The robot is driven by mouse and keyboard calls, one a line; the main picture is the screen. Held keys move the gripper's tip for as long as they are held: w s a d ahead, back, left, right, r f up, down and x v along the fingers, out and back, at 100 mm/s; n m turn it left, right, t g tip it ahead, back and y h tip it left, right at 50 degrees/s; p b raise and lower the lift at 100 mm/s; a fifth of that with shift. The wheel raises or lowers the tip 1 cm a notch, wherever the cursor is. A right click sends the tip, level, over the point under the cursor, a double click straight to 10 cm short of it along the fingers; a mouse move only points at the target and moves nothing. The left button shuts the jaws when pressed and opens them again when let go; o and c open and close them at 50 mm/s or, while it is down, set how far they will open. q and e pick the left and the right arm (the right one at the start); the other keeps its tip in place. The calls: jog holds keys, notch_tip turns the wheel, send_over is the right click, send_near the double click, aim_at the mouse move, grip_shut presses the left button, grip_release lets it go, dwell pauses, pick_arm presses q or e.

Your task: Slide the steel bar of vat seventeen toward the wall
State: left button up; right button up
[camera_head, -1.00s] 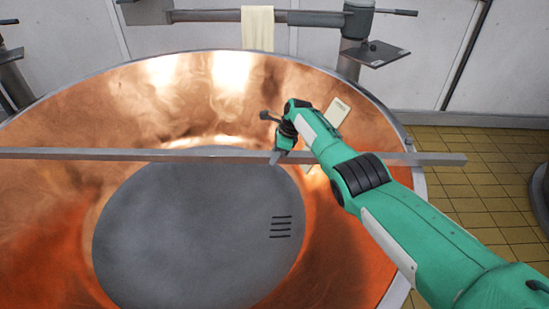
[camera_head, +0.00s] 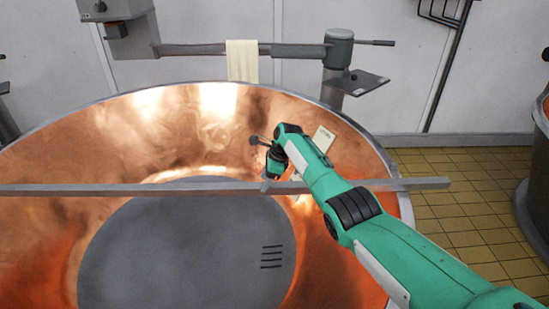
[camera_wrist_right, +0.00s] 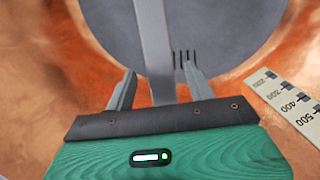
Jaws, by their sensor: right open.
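The steel bar (camera_head: 120,189) lies across the copper vat (camera_head: 150,115), from the left picture edge to past the right rim. My right gripper (camera_head: 264,165) is at the bar, right of its middle in the head view. In the right wrist view the bar (camera_wrist_right: 152,35) runs between the two open fingers of my right gripper (camera_wrist_right: 160,85), with a gap visible on each side. Whether a finger touches the bar elsewhere, I cannot tell. My left gripper is out of view.
A measuring scale (camera_head: 323,138) stands inside the vat by my right arm; it also shows in the wrist view (camera_wrist_right: 290,105). Behind the vat are a horizontal arm with a cloth (camera_head: 242,62) and a post (camera_head: 338,50) before the wall.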

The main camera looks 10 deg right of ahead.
jog(key=w+v, duration=0.1)
jog(key=v, duration=0.9)
jog(key=shift+s+r, duration=0.35)
jog(key=shift+s, duration=0.1)
jog(key=shift+d, duration=0.15)
